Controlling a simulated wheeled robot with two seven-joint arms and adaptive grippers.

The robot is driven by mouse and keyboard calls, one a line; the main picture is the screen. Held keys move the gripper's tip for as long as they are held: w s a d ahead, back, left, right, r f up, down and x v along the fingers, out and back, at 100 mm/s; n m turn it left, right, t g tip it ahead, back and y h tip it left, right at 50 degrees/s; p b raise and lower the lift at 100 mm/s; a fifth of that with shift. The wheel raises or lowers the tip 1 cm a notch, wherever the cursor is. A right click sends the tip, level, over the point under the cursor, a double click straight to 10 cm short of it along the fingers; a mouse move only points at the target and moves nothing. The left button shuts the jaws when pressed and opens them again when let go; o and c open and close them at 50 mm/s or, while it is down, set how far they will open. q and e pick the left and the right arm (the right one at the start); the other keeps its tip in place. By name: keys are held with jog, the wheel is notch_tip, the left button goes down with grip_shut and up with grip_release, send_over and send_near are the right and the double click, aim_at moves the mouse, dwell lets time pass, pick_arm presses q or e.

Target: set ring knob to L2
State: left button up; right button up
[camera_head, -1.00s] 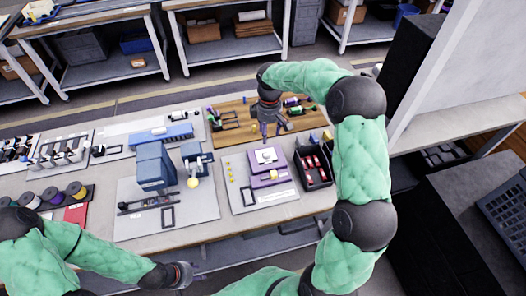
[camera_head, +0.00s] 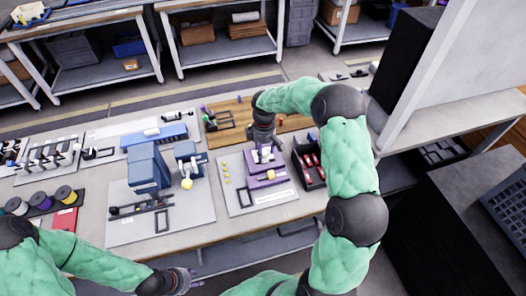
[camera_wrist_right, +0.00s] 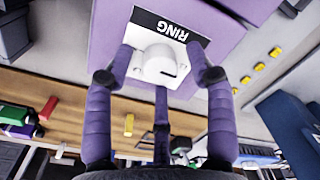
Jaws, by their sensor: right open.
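The ring knob (camera_wrist_right: 160,64) is a white round knob on a purple box, beside a black label reading RING (camera_wrist_right: 166,26) in the right wrist view. The purple box (camera_head: 259,181) stands on a light grey panel in the head view. My right gripper (camera_head: 266,150) is over the box's far part. In the right wrist view its purple fingers (camera_wrist_right: 162,78) are spread around the knob, open; contact cannot be told. The L2 mark cannot be made out. My left gripper (camera_head: 193,281) is low at the front, away from the box; its opening is unclear.
A black bin with red parts (camera_head: 310,165) stands just right of the panel. A blue machine (camera_head: 148,168) stands to the left. A wooden board (camera_head: 228,117) with tools lies behind. Small yellow pieces (camera_head: 227,180) sit left of the box.

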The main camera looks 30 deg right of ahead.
jog(key=shift+f, duration=0.1)
grip_shut()
jog(key=shift+m, duration=0.3)
jog(key=m, duration=0.2)
jog(key=shift+m+p, duration=0.3)
jog(key=shift+p, duration=0.1)
jog(key=m, duration=0.2)
jog(key=shift+m, duration=0.4)
jog(key=m, duration=0.5)
jog(key=shift+m+t, duration=0.3)
jog(key=shift+m, duration=0.1)
jog(key=shift+w+d, duration=0.1)
